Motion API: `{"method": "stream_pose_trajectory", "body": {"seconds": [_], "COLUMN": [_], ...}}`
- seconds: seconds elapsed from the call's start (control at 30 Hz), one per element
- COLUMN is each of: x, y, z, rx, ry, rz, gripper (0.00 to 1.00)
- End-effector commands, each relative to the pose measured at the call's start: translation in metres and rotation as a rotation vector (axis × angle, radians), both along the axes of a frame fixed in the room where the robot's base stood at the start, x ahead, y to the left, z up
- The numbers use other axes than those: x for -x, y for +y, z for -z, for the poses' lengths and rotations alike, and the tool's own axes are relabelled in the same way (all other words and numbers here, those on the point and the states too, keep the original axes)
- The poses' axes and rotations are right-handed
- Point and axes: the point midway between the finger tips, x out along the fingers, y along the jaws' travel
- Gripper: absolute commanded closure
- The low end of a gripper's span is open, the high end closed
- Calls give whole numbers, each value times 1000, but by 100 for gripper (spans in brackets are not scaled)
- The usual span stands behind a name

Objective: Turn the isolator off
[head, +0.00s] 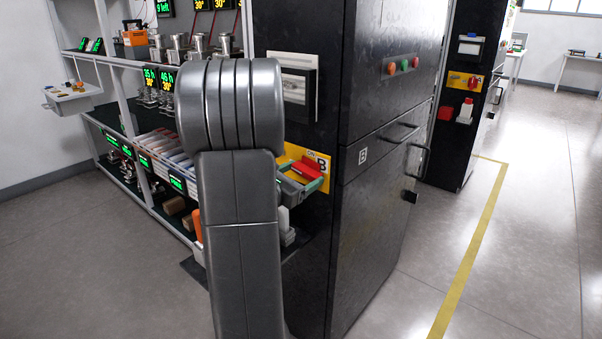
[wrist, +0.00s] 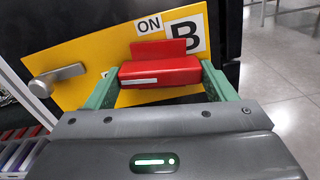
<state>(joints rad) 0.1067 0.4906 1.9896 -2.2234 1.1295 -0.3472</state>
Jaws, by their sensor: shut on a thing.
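The isolator is a yellow plate (wrist: 85,78) marked ON and B on the dark cabinet, with a red handle (wrist: 160,70) that sits near the ON label. My gripper (wrist: 160,82) has its green fingers at the two sides of the red handle and is shut on it. A silver lever (wrist: 57,80) is on the left of the plate. In the head view the yellow plate (head: 322,163) and the red handle (head: 306,169) show just right of my grey arm, which hides part of them.
The black cabinet B (head: 385,180) stands right of my arm, with door handles sticking out. Shelves with devices (head: 120,62) are at the left. A second cabinet with a yellow isolator plate (head: 464,81) stands behind. Floor at the right is clear, with a yellow line (head: 475,240).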

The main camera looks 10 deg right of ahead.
Motion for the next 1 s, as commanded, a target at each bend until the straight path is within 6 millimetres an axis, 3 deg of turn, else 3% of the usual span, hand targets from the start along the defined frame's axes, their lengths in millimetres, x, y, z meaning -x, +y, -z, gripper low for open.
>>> {"method": "stream_pose_trajectory", "body": {"seconds": [0.3, 0.9, 0.93, 1.0], "x": [0, 0, 0, 0], "y": [0, 0, 0, 0], "z": [0, 1, 1, 1], "rx": [87, 110, 110, 110], "ry": [115, 144, 145, 144], "rz": [0, 0, 0, 0], "gripper": [46, 45, 19, 5]}}
